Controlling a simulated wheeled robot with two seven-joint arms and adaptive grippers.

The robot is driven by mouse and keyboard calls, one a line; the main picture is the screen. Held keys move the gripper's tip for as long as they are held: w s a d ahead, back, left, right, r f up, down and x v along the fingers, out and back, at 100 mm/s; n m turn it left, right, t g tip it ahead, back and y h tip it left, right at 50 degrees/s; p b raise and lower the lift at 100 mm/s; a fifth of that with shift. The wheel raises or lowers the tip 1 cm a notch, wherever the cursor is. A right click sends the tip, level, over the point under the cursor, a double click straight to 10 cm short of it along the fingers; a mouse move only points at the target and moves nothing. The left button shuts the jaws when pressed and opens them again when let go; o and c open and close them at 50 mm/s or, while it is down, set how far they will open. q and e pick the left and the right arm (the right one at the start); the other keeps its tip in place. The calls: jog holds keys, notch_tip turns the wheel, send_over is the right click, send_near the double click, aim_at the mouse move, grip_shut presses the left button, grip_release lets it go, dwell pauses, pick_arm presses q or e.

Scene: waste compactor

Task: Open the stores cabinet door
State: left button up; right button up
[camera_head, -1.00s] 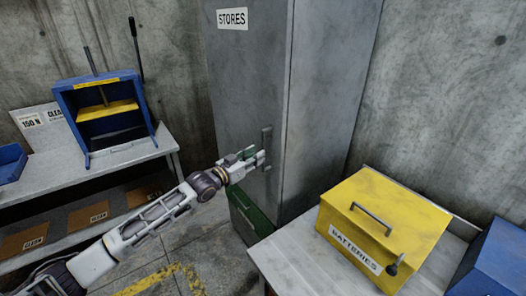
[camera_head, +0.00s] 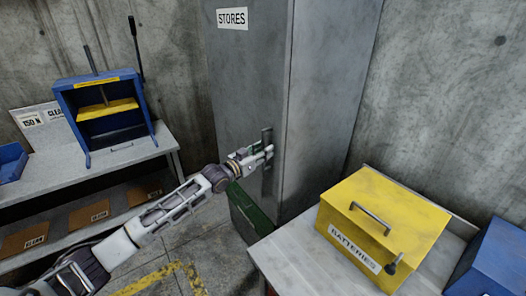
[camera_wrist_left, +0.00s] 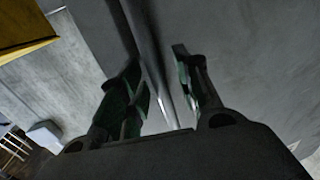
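The stores cabinet (camera_head: 245,85) is a tall grey metal cabinet with a STORES sign. Its door looks shut. A dark upright handle (camera_head: 266,136) sits near the door's right edge. My left gripper (camera_head: 265,153) is at the handle in the head view. In the left wrist view the two fingers of my left gripper (camera_wrist_left: 162,88) stand apart, with a narrow upright bar and the cabinet surface showing between them. I cannot tell whether either finger touches the handle. My right gripper is in neither view.
A yellow BATTERIES box (camera_head: 380,222) stands on a bench at the right, beside a blue box (camera_head: 497,262). A green box (camera_head: 250,212) is on the floor below the handle. A bench (camera_head: 110,152) with a blue press (camera_head: 102,110) stands at the left.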

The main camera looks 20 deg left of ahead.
pick_arm(q)
jog(key=shift+c, duration=0.4)
grip_shut()
jog(key=shift+s, duration=0.1)
